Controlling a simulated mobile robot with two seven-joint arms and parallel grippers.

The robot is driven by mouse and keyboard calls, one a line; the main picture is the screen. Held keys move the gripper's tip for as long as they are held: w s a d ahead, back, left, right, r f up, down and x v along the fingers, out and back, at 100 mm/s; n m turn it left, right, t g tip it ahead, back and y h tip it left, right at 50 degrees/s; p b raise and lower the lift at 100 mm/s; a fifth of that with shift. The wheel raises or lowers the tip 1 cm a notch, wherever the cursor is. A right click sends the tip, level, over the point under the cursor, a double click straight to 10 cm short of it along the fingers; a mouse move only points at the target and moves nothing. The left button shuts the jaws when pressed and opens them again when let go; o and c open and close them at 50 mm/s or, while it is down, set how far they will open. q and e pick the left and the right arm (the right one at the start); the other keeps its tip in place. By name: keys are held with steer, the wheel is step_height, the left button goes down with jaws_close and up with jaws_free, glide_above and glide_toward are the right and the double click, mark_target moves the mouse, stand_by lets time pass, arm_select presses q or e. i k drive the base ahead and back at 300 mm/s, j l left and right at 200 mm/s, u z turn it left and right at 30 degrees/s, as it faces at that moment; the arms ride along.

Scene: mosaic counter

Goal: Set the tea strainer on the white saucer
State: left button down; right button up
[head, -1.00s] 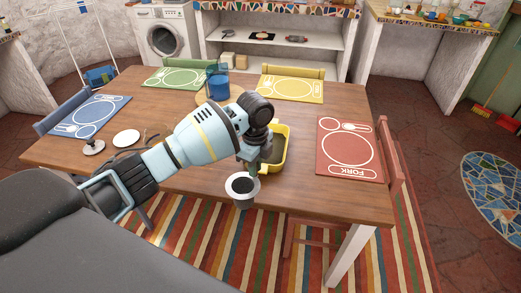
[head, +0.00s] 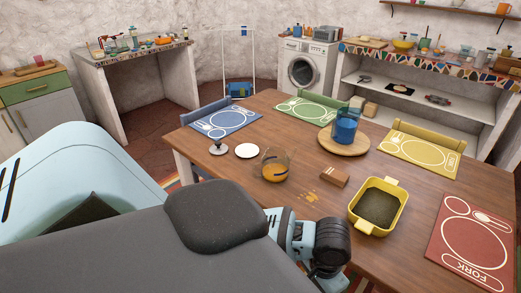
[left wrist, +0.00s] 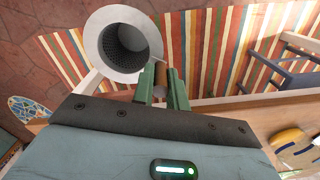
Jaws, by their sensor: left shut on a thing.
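The tea strainer (left wrist: 125,44), a grey mesh cup with a wide pale rim, is in the left wrist view at upper left. The green fingers of my left gripper (left wrist: 162,84) are shut on its short brown handle. It hangs over the striped rug, clear of the table. In the head view the strainer and fingers are hidden; only my left wrist shows at the table's near edge. The white saucer (head: 247,150) lies flat and empty on the table's left part, far from the gripper. My right gripper is not in view.
Near the saucer are a white-based stand (head: 217,147) and a glass pitcher (head: 273,166) with orange liquid. Orange spots mark the wood before the pitcher.

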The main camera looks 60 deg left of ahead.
mark_target(249, 151)
steer(key=j, duration=0.95)
steer(key=k+j, duration=0.1)
steer(key=j, duration=0.9)
steer(key=k+j, duration=0.1)
steer(key=j, duration=0.85)
